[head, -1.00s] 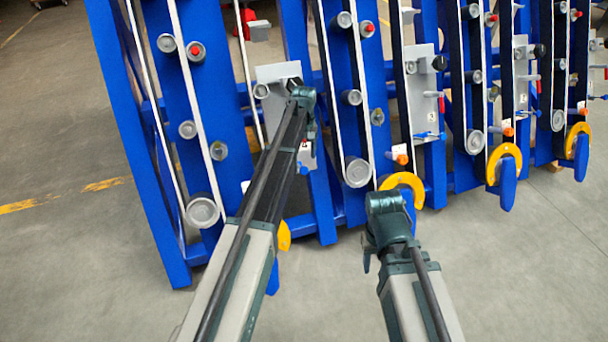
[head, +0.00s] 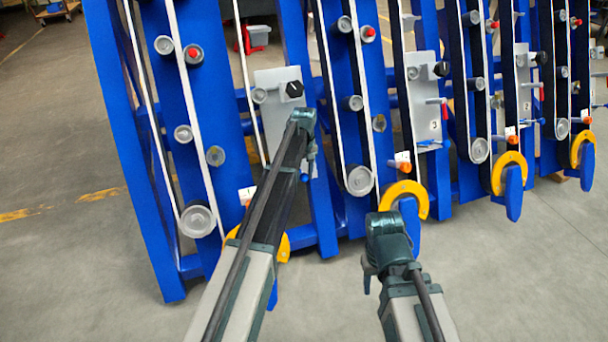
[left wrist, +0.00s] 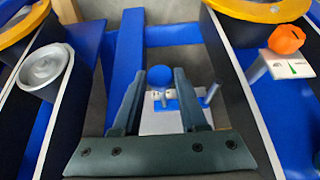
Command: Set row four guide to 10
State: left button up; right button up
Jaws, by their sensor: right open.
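A pale grey plate (head: 268,110) with a black hex knob (head: 294,89) and a small blue knob (head: 304,178) is fixed on the blue rack. My left gripper (head: 309,153) is in front of its lower right part. In the left wrist view my left gripper (left wrist: 158,75) is open and empty, with a round blue knob (left wrist: 160,76) showing between its fingers, and a white plate (left wrist: 160,122) behind. Contact cannot be told. A scale card (left wrist: 290,64) with a green mark carries an orange knob (left wrist: 286,40). My right gripper (head: 369,276) is open, low and clear of the rack. Row numbers are unreadable.
Similar plates (head: 425,100) repeat along the rack to the right. Grey rollers (head: 359,180) and yellow rings (head: 405,198) stick out towards me. The floor in front of the rack is clear.

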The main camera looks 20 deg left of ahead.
pick_arm(q)
grip_shut()
dwell(1.0)
